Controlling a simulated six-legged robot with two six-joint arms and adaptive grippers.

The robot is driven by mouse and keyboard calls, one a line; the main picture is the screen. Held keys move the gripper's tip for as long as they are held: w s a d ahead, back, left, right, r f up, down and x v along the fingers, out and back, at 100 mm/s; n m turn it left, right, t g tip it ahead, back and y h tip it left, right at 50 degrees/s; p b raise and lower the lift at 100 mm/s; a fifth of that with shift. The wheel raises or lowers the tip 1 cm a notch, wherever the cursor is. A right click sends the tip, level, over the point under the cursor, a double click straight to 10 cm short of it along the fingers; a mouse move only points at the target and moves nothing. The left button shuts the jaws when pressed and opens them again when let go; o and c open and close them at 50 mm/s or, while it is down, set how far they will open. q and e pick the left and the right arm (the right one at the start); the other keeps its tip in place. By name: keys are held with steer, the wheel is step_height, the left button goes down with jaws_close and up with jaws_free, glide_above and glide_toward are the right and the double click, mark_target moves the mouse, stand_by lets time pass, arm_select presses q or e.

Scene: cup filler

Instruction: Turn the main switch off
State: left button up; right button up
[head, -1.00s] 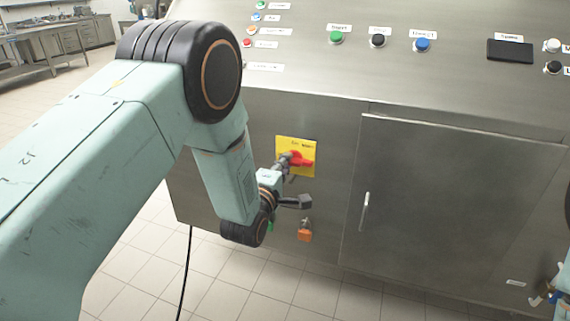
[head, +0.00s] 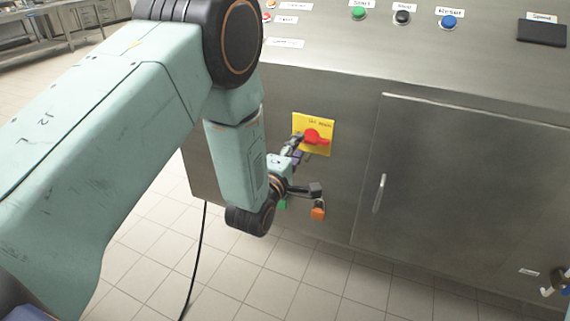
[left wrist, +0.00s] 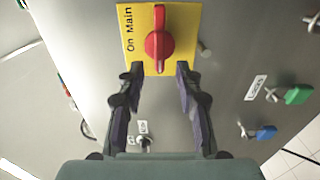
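The main switch is a red rotary knob (head: 314,137) on a yellow plate (head: 326,121) on the steel cabinet front. In the left wrist view the red knob (left wrist: 159,45) is seen nearly face-on, with its grip ridge running up and down the picture. The yellow plate (left wrist: 187,18) reads "On Main". My left gripper (left wrist: 158,76) is open, its fingers apart on either side below the knob in that view, with nothing between them. In the head view the left gripper (head: 297,146) is just left of the knob, partly hidden by its own wrist. My right gripper is not seen.
An orange-handled fitting (head: 318,212) sits below the switch. The wrist view shows green (left wrist: 298,95) and blue (left wrist: 266,132) handles at the right. A cabinet door (head: 460,180) with a handle is to the right. Start, stop and reset buttons (head: 402,18) are above.

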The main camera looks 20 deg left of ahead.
arm_select(q)
steer(key=s, duration=0.8)
steer(key=shift+s+a, duration=0.15)
steer(key=shift+s, duration=0.15)
steer(key=s+a+f+m+g, duration=0.1)
steer(key=s+f+m+g, duration=1.05)
steer(key=f, duration=0.65)
steer(key=s+f+m+g, duration=0.3)
steer(key=s, duration=0.9)
steer(key=s+a+f+m+g, duration=0.1)
steer(key=s+f+m+g, duration=0.2)
steer(key=s, duration=0.9)
steer(key=shift+f+y, duration=0.3)
steer(key=shift+f, duration=0.4)
